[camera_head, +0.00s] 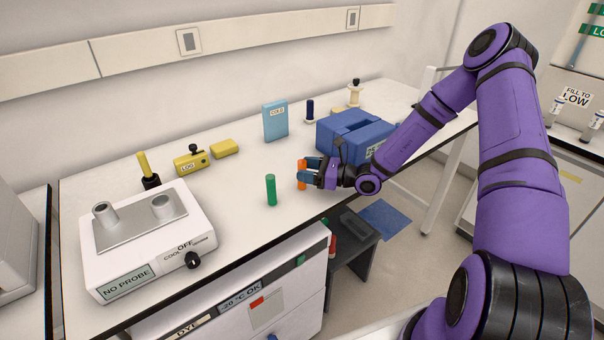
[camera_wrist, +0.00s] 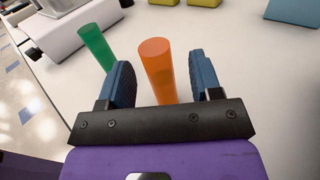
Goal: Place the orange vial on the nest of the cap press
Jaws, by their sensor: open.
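The orange vial (camera_head: 302,175) stands upright on the white bench near its front edge. My gripper (camera_head: 311,171) is open at the vial, low over the bench. In the wrist view the orange vial (camera_wrist: 158,70) stands between the two blue fingers of my gripper (camera_wrist: 160,80), with a gap on each side, clearer on the right. I cannot tell for sure which device is the cap press; a small cream stand with a black knob (camera_head: 355,92) is at the far back of the bench.
A green vial (camera_head: 271,190) stands just left of the orange one. A blue box (camera_head: 340,135) is close behind my gripper. A white device with two metal wells (camera_head: 140,235) is at left. A light-blue box (camera_head: 275,120), a dark-blue post (camera_head: 310,110) and yellow blocks (camera_head: 190,163) stand behind.

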